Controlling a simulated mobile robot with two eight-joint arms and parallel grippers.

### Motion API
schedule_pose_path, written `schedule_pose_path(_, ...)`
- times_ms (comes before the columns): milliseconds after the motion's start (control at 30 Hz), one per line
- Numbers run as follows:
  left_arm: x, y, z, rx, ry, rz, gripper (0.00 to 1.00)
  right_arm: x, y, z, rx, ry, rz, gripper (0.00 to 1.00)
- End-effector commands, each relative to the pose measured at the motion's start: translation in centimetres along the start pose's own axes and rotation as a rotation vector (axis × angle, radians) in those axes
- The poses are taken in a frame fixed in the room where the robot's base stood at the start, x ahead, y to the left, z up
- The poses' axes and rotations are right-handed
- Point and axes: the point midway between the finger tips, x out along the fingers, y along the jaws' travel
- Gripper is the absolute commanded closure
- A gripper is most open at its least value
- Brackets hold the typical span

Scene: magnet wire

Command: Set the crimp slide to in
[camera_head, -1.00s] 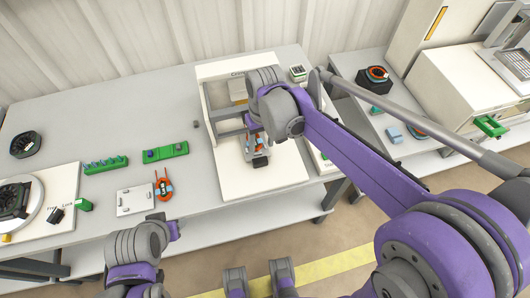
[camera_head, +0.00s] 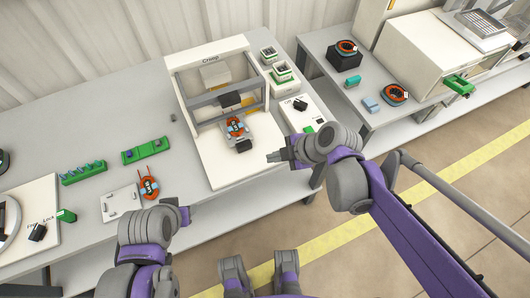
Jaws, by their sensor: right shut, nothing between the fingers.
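The crimp station (camera_head: 213,175) is a white board with a white frame labelled "Crimp" and a grey crossbar (camera_head: 215,98). Its grey slide (camera_head: 253,139) carries an orange coil (camera_head: 235,126) and has a black block (camera_head: 243,147) at its front. The slide sits just in front of the crossbar and black press head, not fully under them. My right gripper (camera_head: 270,157) is shut and empty, to the right of the black block and apart from it. My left gripper (camera_head: 186,215) is low at the table's front edge; its finger opening is unclear.
Green blocks (camera_head: 145,151) and a white plate (camera_head: 122,203) with an orange coil (camera_head: 149,187) lie left of the station. A white panel (camera_head: 303,118) with a dark switch stands to the right, near stacked green-edged trays (camera_head: 282,74). A second table (camera_head: 375,65) stands beyond a gap.

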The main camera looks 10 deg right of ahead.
Motion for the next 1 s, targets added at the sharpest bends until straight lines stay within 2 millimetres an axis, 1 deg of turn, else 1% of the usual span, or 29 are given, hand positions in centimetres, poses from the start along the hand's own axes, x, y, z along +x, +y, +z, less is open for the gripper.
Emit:
schedule_pose_path(167,0.9,0.0,0.5,0.000,-0.003,0.000,0.50,3.3,-0.1,0.0,-0.003,0.001,-0.003,1.00)
schedule_pose_path(400,2.1,0.0,1.1,0.000,-0.008,0.000,0.50,8.6,-0.1,0.0,0.000,0.001,-0.004,1.00)
schedule_pose_path(467,2.4,0.0,1.3,0.000,-0.009,0.000,0.50,9.7,-0.1,0.0,0.000,0.001,-0.003,1.00)
schedule_pose_path(600,2.3,0.0,1.2,0.000,-0.008,0.000,0.50,10.4,2.0,0.0,0.001,-0.001,-0.002,1.00)
schedule_pose_path(700,2.3,0.0,1.2,0.000,-0.008,0.000,0.50,10.9,2.9,0.0,0.002,-0.001,-0.002,1.00)
schedule_pose_path(833,2.3,0.0,1.2,0.000,-0.008,0.000,0.50,11.1,3.4,0.0,0.002,-0.001,-0.002,1.00)
schedule_pose_path(1000,2.3,0.0,1.2,0.000,-0.008,0.000,0.50,11.2,3.5,0.0,0.002,-0.001,-0.002,1.00)
